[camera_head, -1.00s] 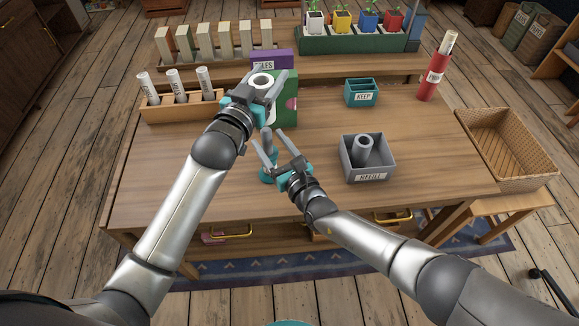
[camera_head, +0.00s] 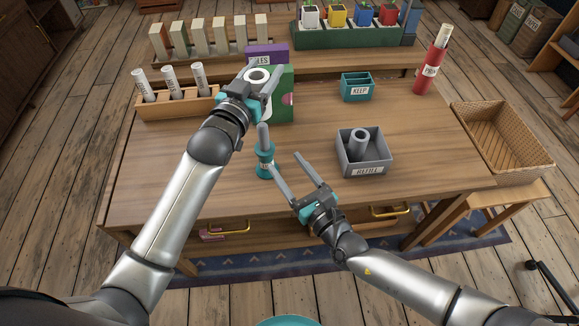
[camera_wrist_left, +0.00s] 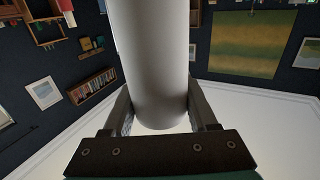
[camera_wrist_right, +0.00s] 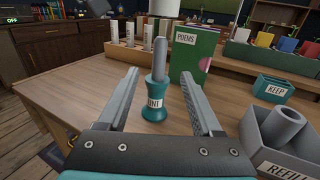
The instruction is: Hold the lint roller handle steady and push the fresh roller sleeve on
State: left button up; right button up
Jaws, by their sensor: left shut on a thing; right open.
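My left gripper (camera_head: 262,88) is shut on a white roller sleeve (camera_head: 258,76), which it holds upright above the table; the sleeve fills the left wrist view (camera_wrist_left: 157,65). The lint roller handle (camera_head: 265,161), teal with a grey rod on top, stands upright on the table below and slightly right of the sleeve in the head view, apart from it. My right gripper (camera_head: 284,154) is open and empty, nearer the front edge. In the right wrist view the handle (camera_wrist_right: 155,100) stands ahead between its fingers, with a partly visible label.
A grey REFILL box (camera_head: 378,164) holding a grey tube stands to the right. A green book (camera_head: 283,97) is close behind the left gripper. A KEEP box (camera_head: 356,87), red tube (camera_head: 431,68) and rack of white rolls (camera_head: 178,104) stand farther back. The front right tabletop is clear.

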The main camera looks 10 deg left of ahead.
jog(key=shift+o, duration=0.8)
jog(key=o, duration=0.3)
jog(key=shift+w+r+t, duration=0.3)
jog(key=shift+w+r, duration=0.1)
jog(key=shift+w, duration=0.05)
jog(key=shift+o, duration=0.3)
jog(key=w+m+h, duration=0.1)
jog(key=w+r+m+t+h, duration=0.1)
jog(key=w+d+r+m+h, duration=0.1)
jog(key=shift+w+t+h, duration=0.3)
jog(key=shift+h, duration=0.1)
jog(key=g+h, duration=0.4)
jog(key=g, duration=0.3)
send_near(268, 161)
jog(key=w, duration=0.1)
jog(key=shift+s+f+x, duration=0.1)
jog(key=shift+s+x, duration=0.05)
jog(key=shift+x, duration=2.35)
jog(key=shift+s+f+x, duration=0.1)
jog(key=shift+s+x, duration=0.05)
jog(key=shift+x, duration=2.4)
jog(key=shift+a, duration=0.2)
